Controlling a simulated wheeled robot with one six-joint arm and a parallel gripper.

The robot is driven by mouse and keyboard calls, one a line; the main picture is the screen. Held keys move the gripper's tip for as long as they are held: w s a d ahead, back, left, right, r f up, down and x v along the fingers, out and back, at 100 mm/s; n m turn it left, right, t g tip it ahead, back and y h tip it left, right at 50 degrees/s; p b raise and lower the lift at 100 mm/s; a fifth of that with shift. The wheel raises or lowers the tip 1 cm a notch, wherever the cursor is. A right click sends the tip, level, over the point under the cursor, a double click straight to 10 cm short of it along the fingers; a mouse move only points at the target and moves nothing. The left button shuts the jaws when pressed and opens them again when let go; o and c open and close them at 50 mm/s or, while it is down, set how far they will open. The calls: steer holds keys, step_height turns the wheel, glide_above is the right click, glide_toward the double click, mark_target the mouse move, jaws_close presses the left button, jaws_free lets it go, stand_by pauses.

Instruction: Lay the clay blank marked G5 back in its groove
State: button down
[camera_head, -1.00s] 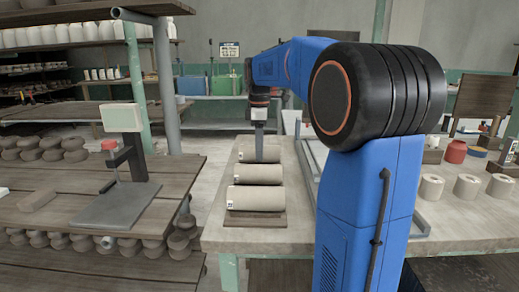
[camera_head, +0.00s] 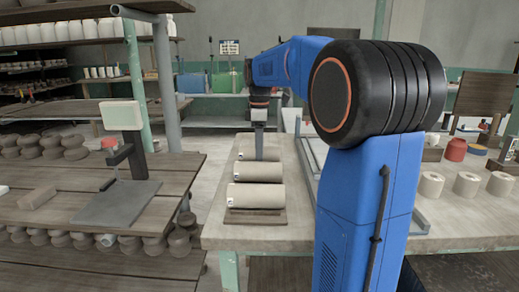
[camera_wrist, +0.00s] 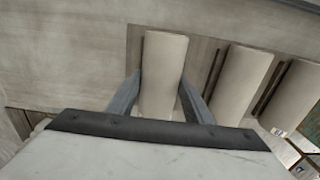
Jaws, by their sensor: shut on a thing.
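Three pale clay blanks lie in a row on a wooden grooved board (camera_head: 258,217). The near blank (camera_head: 256,197) and the middle blank (camera_head: 259,172) lie clear of my gripper. My gripper (camera_head: 259,153) reaches down onto the far blank (camera_head: 245,153). In the wrist view my gripper (camera_wrist: 163,100) has a finger on each side of this blank (camera_wrist: 163,70) and is shut on it. It lies along the board's end, roughly parallel to the other two. The blanks' small end marks are too small to read, and the groove beneath the held blank is hidden.
The board stands on a pale worktable (camera_head: 225,238). A metal rail frame (camera_head: 313,165) lies to its right. Several pale rings (camera_head: 466,184) stand further right. A scale-like device (camera_head: 122,117) and clay pieces stand on the left-hand shelf (camera_head: 60,215).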

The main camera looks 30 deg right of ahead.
steer(key=c, duration=0.8)
jaws_free()
steer(key=shift+r, duration=0.1)
steer(key=shift+r, duration=8.65)
